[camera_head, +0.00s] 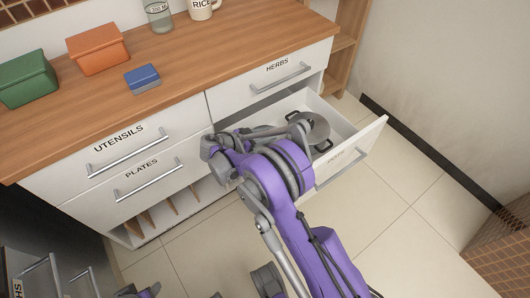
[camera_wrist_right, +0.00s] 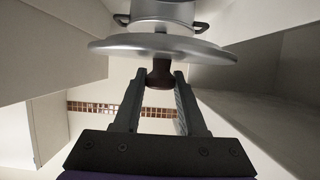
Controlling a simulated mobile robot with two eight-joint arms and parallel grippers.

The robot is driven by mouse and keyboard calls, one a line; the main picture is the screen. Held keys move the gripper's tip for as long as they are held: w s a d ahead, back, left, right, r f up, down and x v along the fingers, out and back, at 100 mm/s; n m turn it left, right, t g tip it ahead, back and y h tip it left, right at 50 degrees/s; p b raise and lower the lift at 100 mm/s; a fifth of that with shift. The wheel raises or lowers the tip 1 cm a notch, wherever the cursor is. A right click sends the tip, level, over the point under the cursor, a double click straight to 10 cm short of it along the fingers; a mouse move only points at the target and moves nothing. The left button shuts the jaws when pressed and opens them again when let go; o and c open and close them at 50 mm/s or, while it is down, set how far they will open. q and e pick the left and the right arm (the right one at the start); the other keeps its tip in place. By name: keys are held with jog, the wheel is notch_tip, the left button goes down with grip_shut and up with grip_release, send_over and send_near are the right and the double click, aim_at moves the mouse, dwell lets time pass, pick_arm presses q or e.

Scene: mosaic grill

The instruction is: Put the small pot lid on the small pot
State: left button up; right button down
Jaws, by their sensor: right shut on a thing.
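My right gripper (camera_wrist_right: 160,82) is shut on the brown knob of the silver pot lid (camera_wrist_right: 112,45) in the right wrist view. Beyond the lid is the silver small pot (camera_wrist_right: 165,10), with dark handles on both sides. The lid lies between gripper and pot, roughly in line with it; I cannot tell whether they touch. In the head view the pot, with dark handles (camera_head: 324,146), is in the open drawer, partly hidden by my right arm, and a grey round surface (camera_head: 319,128) shows there.
The open white drawer (camera_head: 375,133) surrounds the pot and its walls stand close to my right arm. The counter (camera_head: 190,75) above holds a green box (camera_head: 28,80), an orange box (camera_head: 97,50) and a blue box (camera_head: 142,78). Floor right of the drawer is clear.

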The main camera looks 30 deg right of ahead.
notch_tip(320, 180, down, 8)
jog(key=b, duration=0.1)
jog(key=shift+b, duration=0.4)
jog(key=shift+f, duration=0.1)
jog(key=shift+c, duration=2.3)
grip_release()
jog(key=shift+f, duration=0.1)
